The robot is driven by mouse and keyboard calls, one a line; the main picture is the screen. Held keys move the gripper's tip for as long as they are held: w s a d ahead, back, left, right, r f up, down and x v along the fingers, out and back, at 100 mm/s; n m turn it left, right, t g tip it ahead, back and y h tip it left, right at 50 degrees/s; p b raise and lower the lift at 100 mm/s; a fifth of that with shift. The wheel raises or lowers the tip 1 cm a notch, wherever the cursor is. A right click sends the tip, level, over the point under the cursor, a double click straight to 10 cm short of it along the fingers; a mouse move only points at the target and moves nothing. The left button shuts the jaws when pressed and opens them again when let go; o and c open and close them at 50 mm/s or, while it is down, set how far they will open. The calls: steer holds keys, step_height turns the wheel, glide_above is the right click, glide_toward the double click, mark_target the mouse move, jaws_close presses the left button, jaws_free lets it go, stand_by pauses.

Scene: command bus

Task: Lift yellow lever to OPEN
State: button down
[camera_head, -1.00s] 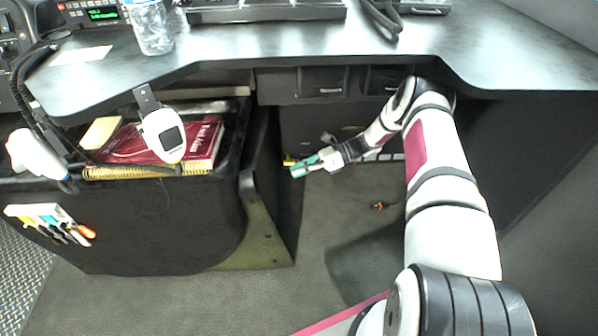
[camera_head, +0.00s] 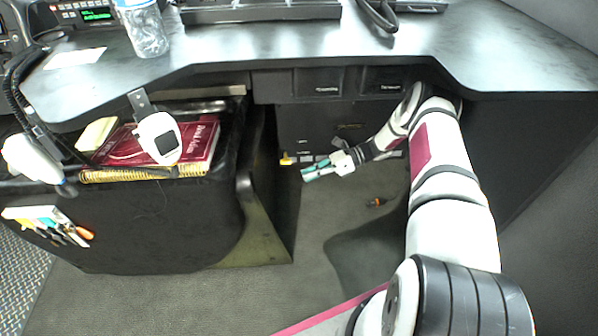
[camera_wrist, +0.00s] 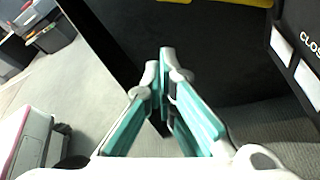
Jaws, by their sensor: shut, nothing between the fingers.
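The yellow lever (camera_head: 288,160) shows as a small yellow piece low on the dark cabinet front under the desk. A yellow strip (camera_wrist: 243,2), likely the same lever, is cut off at the top edge of the wrist view. My gripper (camera_head: 305,175) has teal fingers and is just right of and below the lever in the head view, apart from it. In the wrist view my gripper (camera_wrist: 165,62) has its fingertips together with nothing between them.
The desk (camera_head: 300,58) overhangs the cabinet. A black side bin (camera_head: 160,225) with a red book (camera_head: 200,141) stands left of my gripper. A small black and orange object (camera_head: 376,202) lies on the floor. The carpet (camera_head: 250,295) in front is mostly clear.

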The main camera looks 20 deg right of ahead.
steer(key=shift+p+v, duration=0.4)
steer(key=shift+v, duration=2.2)
steer(key=shift+f, duration=0.1)
